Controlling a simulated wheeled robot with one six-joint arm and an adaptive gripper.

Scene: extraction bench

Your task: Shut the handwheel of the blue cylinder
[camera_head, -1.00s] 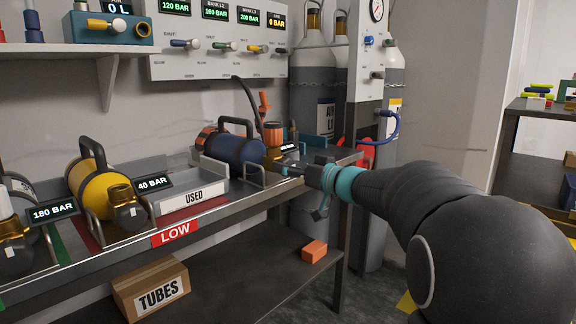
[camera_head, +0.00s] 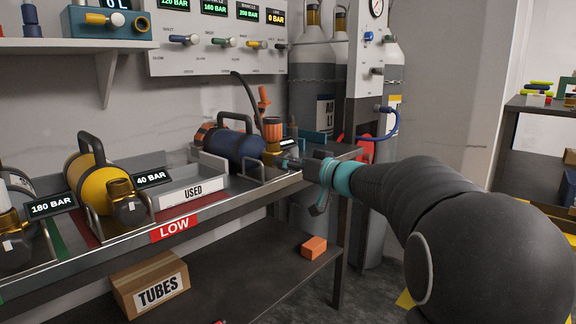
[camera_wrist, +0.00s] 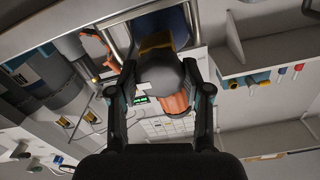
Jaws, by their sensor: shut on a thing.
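The blue body (camera_wrist: 172,22) shows behind the wheel. An orange fitting (camera_wrist: 175,103) is beside the wheel. In the head view my gripper mostly hides the handwheel.
A yellow cylinder (camera_head: 92,184) with a 40 BAR display lies further left on the bench. A USED tray (camera_head: 208,178) is between the cylinders. Tall grey gas cylinders (camera_head: 312,75) and a valve panel (camera_head: 366,60) stand behind my gripper. An orange block (camera_head: 313,247) lies on the lower shelf.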

